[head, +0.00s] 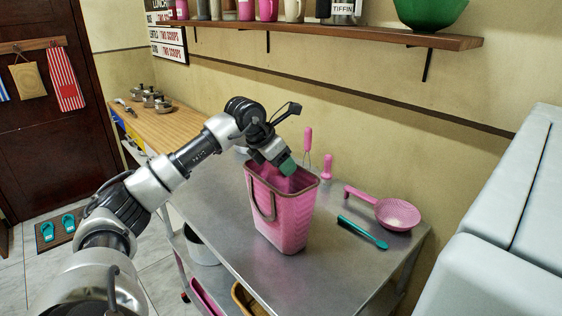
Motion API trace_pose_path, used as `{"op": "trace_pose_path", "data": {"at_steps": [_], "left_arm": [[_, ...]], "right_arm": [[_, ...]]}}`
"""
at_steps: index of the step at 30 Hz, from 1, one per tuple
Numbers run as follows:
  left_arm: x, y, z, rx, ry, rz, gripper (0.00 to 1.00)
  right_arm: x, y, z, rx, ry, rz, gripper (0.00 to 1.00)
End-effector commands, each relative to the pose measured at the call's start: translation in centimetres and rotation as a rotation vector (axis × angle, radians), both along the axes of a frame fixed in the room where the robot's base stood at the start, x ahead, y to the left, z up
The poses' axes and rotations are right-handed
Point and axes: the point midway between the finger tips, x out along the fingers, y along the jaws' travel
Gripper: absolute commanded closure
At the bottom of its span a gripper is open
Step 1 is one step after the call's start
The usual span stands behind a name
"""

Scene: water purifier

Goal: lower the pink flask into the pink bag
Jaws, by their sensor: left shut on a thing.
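The pink bag (285,217) stands upright and open on the metal table, with a brown rim and a brown handle hanging on its front left side. My left gripper (284,163) is over the bag's mouth, tilted down, and is shut on the pink flask (291,181). A green part shows at the fingertips. The flask's pink body shows just below it, at the level of the bag's opening. Its lower part is hidden by the bag's front wall, and its pink blends with the bag. My right gripper is not in view.
The metal table (331,278) also holds a pink strainer (397,213), a teal brush (364,232), a pink whisk (307,145) and another pink-handled tool (327,168) behind the bag. A wall shelf (340,35) runs above. The table's front right is clear.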

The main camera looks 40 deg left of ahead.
Motion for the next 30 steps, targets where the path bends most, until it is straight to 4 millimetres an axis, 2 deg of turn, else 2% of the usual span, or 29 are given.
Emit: {"op": "trace_pose_path", "data": {"at_steps": [30], "left_arm": [[0.0, 0.0, -1.4, 0.000, -0.003, 0.001, 1.00]], "right_arm": [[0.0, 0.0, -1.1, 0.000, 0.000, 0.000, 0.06]]}}
